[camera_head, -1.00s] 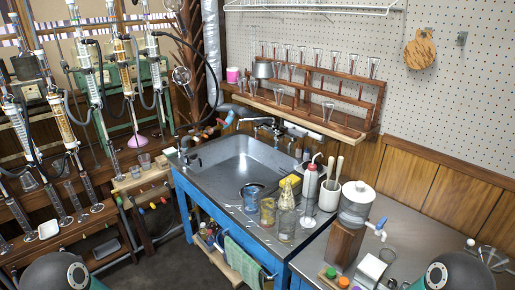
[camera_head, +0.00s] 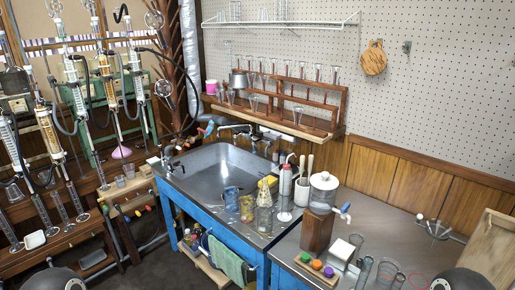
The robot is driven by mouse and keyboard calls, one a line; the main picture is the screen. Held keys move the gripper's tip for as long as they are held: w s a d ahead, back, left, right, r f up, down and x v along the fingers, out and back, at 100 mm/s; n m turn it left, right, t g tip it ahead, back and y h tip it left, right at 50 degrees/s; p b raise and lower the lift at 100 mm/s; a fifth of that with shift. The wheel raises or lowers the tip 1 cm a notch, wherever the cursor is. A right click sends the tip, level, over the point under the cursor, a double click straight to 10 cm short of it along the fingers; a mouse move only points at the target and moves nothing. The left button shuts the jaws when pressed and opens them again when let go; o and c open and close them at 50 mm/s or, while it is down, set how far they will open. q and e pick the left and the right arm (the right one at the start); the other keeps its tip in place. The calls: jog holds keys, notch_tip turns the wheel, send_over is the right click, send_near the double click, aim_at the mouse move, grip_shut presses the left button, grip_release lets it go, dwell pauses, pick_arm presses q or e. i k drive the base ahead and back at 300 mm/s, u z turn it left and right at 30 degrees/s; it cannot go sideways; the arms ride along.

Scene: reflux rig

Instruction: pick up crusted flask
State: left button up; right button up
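A conical flask (camera_head: 266,188) with yellowish-white crust stands among the glassware on the right front ledge of the sink, and I take it to be the crusted flask. A clear glass vessel (camera_head: 264,220) in front covers its lower part. A blue-tinted beaker (camera_head: 231,199) and an amber-stained beaker (camera_head: 246,209) stand to its left. Neither of my grippers is in view. Only dark rounded parts of my arms show at the bottom left and bottom right corners.
A metal sink (camera_head: 218,175) in a blue frame lies behind and left of the glassware. A red-capped wash bottle (camera_head: 286,180), a white brush holder (camera_head: 302,191) and a water dispenser (camera_head: 323,191) on a wooden block stand to the right.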

aim_at(265, 196)
jog(key=z, duration=0.3)
jog(key=i, duration=0.7)
jog(key=u, duration=3)
